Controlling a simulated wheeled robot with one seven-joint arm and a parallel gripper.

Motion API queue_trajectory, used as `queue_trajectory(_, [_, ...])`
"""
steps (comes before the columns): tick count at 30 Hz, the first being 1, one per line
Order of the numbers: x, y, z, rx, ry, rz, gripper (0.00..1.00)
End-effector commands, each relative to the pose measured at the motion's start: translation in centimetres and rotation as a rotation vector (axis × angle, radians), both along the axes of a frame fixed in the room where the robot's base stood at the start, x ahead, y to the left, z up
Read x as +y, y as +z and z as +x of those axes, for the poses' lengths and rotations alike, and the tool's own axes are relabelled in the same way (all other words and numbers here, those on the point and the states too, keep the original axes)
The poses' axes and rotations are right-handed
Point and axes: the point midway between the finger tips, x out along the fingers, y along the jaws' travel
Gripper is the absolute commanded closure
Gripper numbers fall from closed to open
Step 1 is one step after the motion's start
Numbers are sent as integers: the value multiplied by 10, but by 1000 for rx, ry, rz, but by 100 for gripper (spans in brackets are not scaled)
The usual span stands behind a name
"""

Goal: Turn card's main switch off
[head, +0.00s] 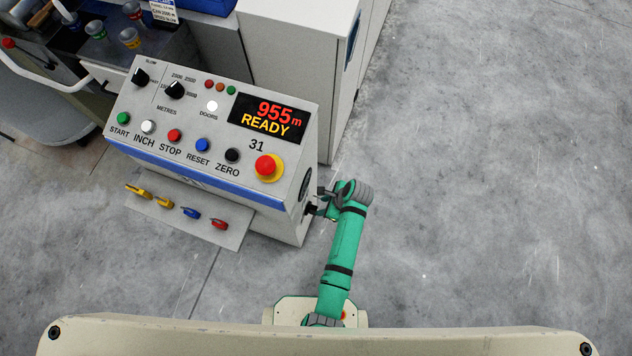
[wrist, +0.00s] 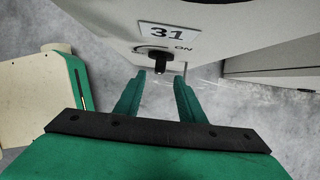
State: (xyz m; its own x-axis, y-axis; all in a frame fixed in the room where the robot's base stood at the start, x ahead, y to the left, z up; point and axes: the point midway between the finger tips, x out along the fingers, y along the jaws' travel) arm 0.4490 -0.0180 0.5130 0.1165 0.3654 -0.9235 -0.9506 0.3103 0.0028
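The card's control box (head: 200,185) stands at the left in the head view, its display reading 955 m READY. The main switch, a black rotary knob (wrist: 155,56), is on the box's right-hand side face, under a plate marked 31 (wrist: 167,32). The word ON shows to the knob's right; the marking on its left is too small to read. Which way the knob points is not clear. My gripper (wrist: 159,78) is open and empty, its two green fingers pointing at the knob, one to either side of it. Contact does not show. In the head view my arm's wrist partly hides this spot.
A red emergency button (head: 265,166) sits on the panel top near that side. A shelf with several coloured tags (head: 212,232) juts from the box's front. A white cabinet (head: 290,70) stands behind. The grey floor (head: 490,190) to the right is clear.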

Motion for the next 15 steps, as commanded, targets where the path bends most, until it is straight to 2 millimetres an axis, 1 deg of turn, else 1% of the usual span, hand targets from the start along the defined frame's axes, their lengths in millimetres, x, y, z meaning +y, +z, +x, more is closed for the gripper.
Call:
queue_trajectory(3, [9,-21,2,2,2,1,64])
queue_trajectory(9, [20,-51,6,0,2,-1,64])
queue_trajectory(15, [27,-69,9,-2,2,-1,64])
